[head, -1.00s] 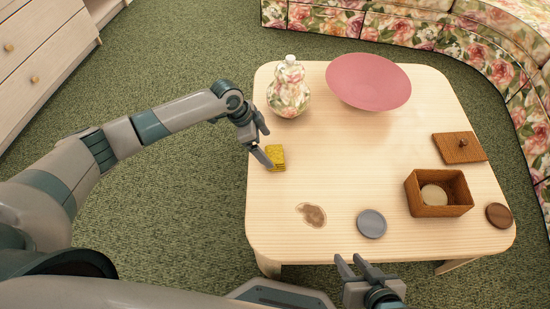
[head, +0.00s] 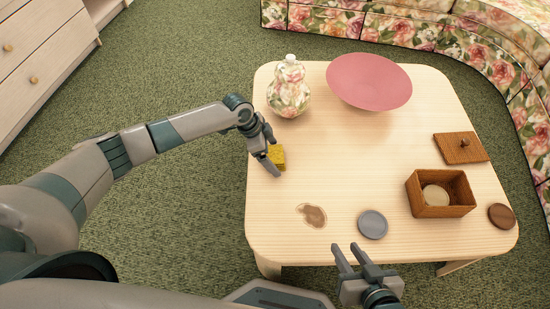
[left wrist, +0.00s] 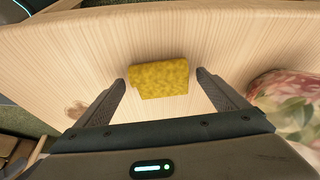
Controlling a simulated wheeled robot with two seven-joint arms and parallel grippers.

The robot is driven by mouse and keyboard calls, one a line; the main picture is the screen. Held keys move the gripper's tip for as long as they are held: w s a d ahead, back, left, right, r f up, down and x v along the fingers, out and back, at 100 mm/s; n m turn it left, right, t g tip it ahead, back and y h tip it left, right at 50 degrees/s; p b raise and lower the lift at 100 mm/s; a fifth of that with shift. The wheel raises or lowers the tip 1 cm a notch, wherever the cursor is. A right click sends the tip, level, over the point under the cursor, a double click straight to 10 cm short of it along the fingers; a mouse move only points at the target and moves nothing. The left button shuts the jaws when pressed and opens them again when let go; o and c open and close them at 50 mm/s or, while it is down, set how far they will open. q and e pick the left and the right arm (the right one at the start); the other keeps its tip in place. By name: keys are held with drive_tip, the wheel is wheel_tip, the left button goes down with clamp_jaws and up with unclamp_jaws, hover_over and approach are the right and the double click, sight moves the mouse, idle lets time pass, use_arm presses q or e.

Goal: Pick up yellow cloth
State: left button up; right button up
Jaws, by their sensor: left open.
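The yellow cloth (head: 277,157) is a small folded block on the left edge of the light wooden table (head: 350,170). In the left wrist view the yellow cloth (left wrist: 158,79) lies ahead of and between the fingertips. My left gripper (head: 270,152) is open at the cloth, its fingers (left wrist: 160,78) on either side of it with gaps showing. In the head view one finger hides part of the cloth. My right gripper (head: 345,252) is open and empty, at the table's front edge.
A floral vase (head: 288,90) stands behind the cloth, close to my left gripper. A pink bowl (head: 368,82), wooden box (head: 440,208), lid (head: 461,148), grey coaster (head: 373,225) and brown coaster (head: 501,216) are further right. A brown stain (head: 312,215) lies in front. The table's middle is clear.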

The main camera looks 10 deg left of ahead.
sight(279, 154)
use_arm(q)
drive_tip(key=shift+c, duration=0.3)
drive_tip(key=c, duration=1.1)
drive_tip(key=shift+c, duration=0.4)
drive_tip(key=shift+r, duration=0.4)
wheel_tip(279, 154, up, 4)
drive_tip(key=shift+f+p, duration=0.2)
drive_tip(key=shift+p, duration=0.3)
drive_tip(key=s+d+r+p, duration=0.1)
drive_tip(key=s+d+r, duration=0.1)
drive_tip(key=d, duration=0.3)
drive_tip(key=s+d+r, duration=0.2)
drive_tip(key=d+r, duration=0.2)
drive_tip(key=d, duration=0.1)
drive_tip(key=shift+s+d+r+p, duration=0.25)
drive_tip(key=shift+s+d+p, duration=0.1)
drive_tip(key=shift+s+d, duration=0.05)
use_arm(e)
drive_tip(key=s+d+f+g, duration=0.1)
drive_tip(key=s+d+f+g+h, duration=0.1)
drive_tip(key=s+d+g, duration=0.1)
drive_tip(key=shift+d+f+h, duration=0.2)
drive_tip(key=shift+h, duration=0.1)
